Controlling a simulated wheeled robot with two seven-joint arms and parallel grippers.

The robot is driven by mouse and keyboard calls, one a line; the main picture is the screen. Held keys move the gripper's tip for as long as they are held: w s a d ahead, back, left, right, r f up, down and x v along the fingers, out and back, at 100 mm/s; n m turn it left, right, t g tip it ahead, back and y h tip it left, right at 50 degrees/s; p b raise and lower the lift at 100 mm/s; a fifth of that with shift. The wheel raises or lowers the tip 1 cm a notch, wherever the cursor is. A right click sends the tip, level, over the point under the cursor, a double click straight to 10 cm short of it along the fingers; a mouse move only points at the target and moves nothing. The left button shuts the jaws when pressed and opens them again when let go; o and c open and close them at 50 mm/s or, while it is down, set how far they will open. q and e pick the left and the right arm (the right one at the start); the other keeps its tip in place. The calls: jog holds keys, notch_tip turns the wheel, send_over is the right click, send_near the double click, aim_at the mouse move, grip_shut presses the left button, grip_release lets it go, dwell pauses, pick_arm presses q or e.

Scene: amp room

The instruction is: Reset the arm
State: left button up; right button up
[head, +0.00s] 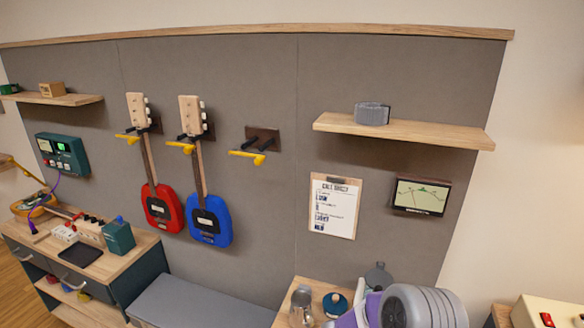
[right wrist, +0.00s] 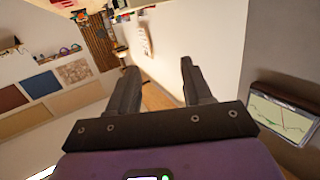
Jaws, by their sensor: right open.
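My right gripper (right wrist: 158,72) is open and empty in the right wrist view. Its two black fingers stand apart, with nothing between them but the room beyond. In the head view, part of my right arm (head: 415,308), grey and purple, shows at the bottom right, in front of a small wooden surface. The fingers cannot be made out there. My left gripper is in neither view.
A grey wall panel holds a red guitar (head: 162,208), a blue guitar (head: 210,221), an empty yellow-tipped hanger (head: 255,155), a clipboard (head: 335,205) and a wooden shelf (head: 420,135). A wall screen (right wrist: 283,114) is right of the right gripper. A low grey bench (head: 195,303) is clear.

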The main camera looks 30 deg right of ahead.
jog(key=w+a+f+n+t+y, duration=0.3)
jog(key=w+a+f+n+t, duration=0.15)
jog(key=f, duration=0.25)
jog(key=w+a+f+n+t+y, duration=0.2)
jog(key=w+a+f+n+t, duration=0.3)
jog(key=f, duration=0.3)
jog(key=w+a+f+n+t+y, duration=0.25)
jog(key=a+f+y, duration=0.35)
jog(key=a+f, duration=0.3)
jog(key=s+a+f+n+g+y+b, duration=0.1)
jog(key=s+a+f+n+g+y, duration=0.35)
jog(key=s+a, duration=0.5)
jog(key=s+a+f+n+g+y+b, duration=0.1)
jog(key=s+a+f+n+g+y, duration=0.45)
jog(key=a, duration=0.75)
pick_arm(q)
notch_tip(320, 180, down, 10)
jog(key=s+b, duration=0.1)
jog(key=b, duration=0.7)
pick_arm(e)
notch_tip(320, 180, down, 6)
jog(key=s+m+t+h, duration=0.1)
jog(key=m+t, duration=0.2)
jog(key=shift+d+f, duration=0.2)
jog(key=shift+d, duration=0.05)
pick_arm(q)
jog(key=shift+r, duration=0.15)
pick_arm(e)
jog(key=shift+c, duration=0.5)
